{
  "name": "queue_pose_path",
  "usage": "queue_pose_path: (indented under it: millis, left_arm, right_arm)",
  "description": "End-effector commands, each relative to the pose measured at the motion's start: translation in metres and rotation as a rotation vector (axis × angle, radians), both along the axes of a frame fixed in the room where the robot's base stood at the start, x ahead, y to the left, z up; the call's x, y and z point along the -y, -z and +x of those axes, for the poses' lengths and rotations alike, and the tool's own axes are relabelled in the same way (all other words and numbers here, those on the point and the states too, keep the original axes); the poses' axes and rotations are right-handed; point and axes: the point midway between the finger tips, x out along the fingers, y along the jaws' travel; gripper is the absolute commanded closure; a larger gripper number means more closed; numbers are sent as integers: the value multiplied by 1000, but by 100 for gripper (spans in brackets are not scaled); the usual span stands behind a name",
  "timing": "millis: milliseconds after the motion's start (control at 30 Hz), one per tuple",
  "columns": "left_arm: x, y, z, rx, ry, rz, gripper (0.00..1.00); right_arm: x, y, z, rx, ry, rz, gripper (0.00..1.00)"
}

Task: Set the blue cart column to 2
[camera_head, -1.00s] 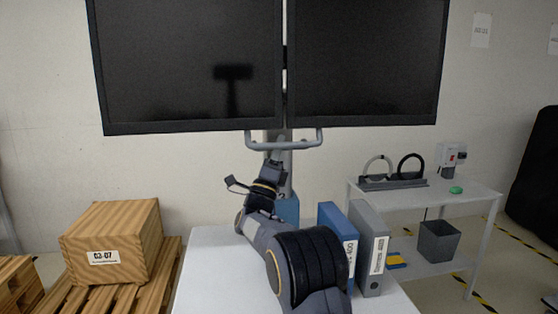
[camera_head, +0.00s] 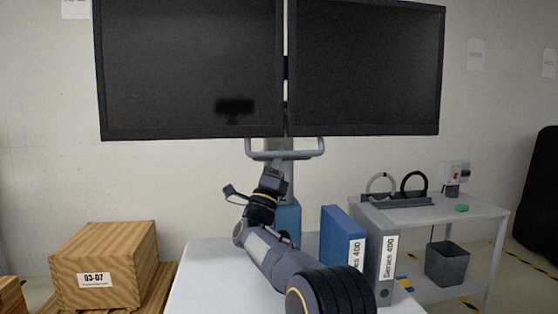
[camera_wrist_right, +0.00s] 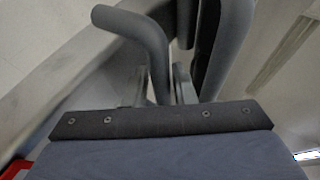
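The cart's column (camera_head: 280,155) is grey at the top with a blue lower part (camera_head: 288,218). It stands behind the white top and carries two dark monitors (camera_head: 190,70) and a grey bent handle (camera_head: 285,155). No scale or number is readable on it. My right gripper (camera_head: 271,178) is just in front of the column, below the handle. In the right wrist view a grey bent tube (camera_wrist_right: 140,40) is close ahead of the gripper body. My left gripper is out of view.
A blue binder (camera_head: 340,242) and a grey binder (camera_head: 378,255) stand on the white top (camera_head: 205,275), right of my arm. A wooden box (camera_head: 105,265) sits on a pallet at left. A side table (camera_head: 465,215) stands at right.

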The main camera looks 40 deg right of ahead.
Motion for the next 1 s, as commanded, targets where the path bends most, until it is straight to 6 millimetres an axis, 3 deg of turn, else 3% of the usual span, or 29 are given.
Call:
queue_pose_path:
  millis: [300,700,1000]
  left_arm:
    - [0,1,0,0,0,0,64]
    - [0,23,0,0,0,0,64]
    - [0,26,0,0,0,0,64]
  right_arm:
    - [-1,1,-2,4,2,1,75]
    - [-36,49,-17,2,-1,1,75]
    - [-46,60,-22,2,0,0,75]
